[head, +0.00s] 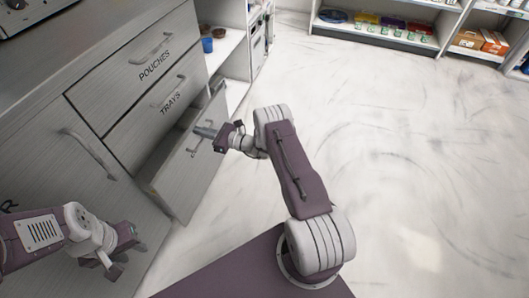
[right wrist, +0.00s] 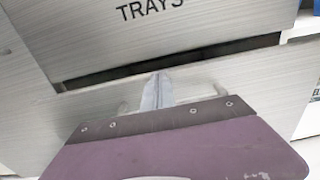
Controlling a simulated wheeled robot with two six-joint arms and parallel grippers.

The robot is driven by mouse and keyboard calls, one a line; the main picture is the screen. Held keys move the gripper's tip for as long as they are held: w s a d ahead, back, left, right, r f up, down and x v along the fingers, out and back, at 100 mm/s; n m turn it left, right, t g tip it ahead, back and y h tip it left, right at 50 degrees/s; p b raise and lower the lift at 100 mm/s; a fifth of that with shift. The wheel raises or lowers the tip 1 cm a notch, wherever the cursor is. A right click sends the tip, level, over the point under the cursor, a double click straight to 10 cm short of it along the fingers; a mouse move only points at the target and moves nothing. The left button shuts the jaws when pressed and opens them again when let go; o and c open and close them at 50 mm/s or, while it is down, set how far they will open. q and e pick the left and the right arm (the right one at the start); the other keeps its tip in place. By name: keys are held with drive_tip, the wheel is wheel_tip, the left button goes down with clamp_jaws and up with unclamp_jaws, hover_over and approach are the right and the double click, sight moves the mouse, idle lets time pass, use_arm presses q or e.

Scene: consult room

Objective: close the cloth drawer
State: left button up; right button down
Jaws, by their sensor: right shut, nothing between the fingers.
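The drawer below the TRAYS drawer stands open; I take it for the cloth drawer (head: 188,178), though no label on it is readable.
The TRAYS drawer (head: 160,98) and POUCHES drawer (head: 145,60) above look shut. A cabinet door (head: 90,160) with a long handle is at the left. An open shelf with a blue cup (head: 207,45) stands beyond the drawers. The floor (head: 410,150) to the right is clear.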

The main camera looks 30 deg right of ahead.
sight(190, 128)
drive_tip(key=b+x, duration=0.3)
drive_tip(key=x, duration=0.3)
drive_tip(key=shift+w+a+f, duration=0.1)
drive_tip(key=shift+w+a, duration=0.1)
drive_tip(key=shift+a, duration=0.05)
drive_tip(key=shift+w+a, duration=0.15)
drive_tip(key=shift+w, duration=0.1)
drive_tip(key=shift+r, duration=0.35)
drive_tip(key=shift+w+r, duration=0.1)
